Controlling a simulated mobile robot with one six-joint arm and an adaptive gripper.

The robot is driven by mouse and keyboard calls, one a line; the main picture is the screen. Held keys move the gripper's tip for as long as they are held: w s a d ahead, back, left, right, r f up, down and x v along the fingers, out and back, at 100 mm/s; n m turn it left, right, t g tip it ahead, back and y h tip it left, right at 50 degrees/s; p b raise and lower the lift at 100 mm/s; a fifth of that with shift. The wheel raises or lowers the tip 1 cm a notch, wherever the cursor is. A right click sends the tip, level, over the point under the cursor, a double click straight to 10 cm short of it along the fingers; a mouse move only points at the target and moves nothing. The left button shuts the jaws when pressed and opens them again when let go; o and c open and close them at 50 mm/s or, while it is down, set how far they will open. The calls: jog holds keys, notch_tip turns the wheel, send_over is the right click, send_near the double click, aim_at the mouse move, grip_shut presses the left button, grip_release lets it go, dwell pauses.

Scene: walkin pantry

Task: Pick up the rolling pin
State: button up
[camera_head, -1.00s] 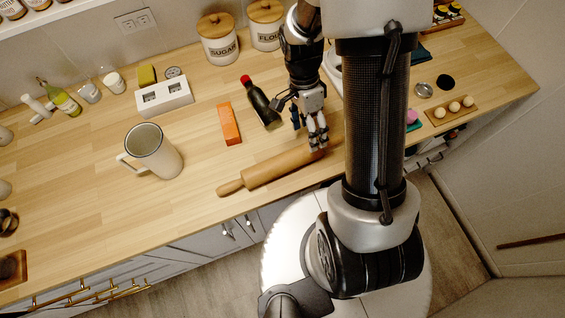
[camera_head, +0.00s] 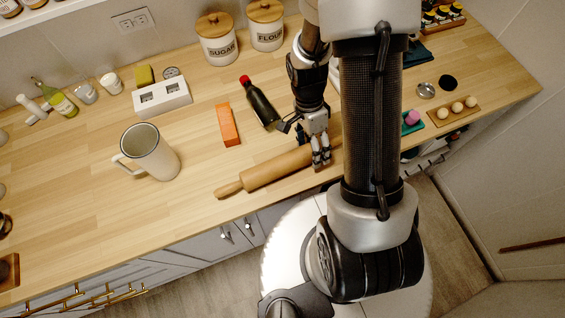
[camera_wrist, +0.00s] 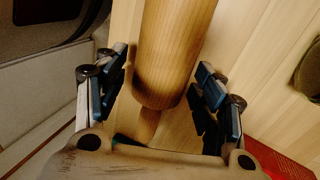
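The wooden rolling pin (camera_head: 272,169) lies on the wooden counter (camera_head: 85,190) near its front edge, running from lower left to upper right. Its right end is hidden behind my gripper and arm in the head view. My gripper (camera_head: 321,163) is low over the right part of the pin. In the wrist view the pin's thick body (camera_wrist: 172,50) and one handle (camera_wrist: 149,124) lie between the two fingers of my gripper (camera_wrist: 163,88). The fingers are open, with a gap visible on each side of the pin.
A dark bottle with a red cap (camera_head: 260,105) lies close left of my gripper. An orange block (camera_head: 228,125), a white mug (camera_head: 150,153) and a white holder (camera_head: 162,97) are further left. Sugar (camera_head: 217,42) and flour canisters stand behind. An egg tray (camera_head: 452,112) is at right.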

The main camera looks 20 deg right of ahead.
jog(key=c, duration=1.3)
jog(key=shift+c, duration=0.2)
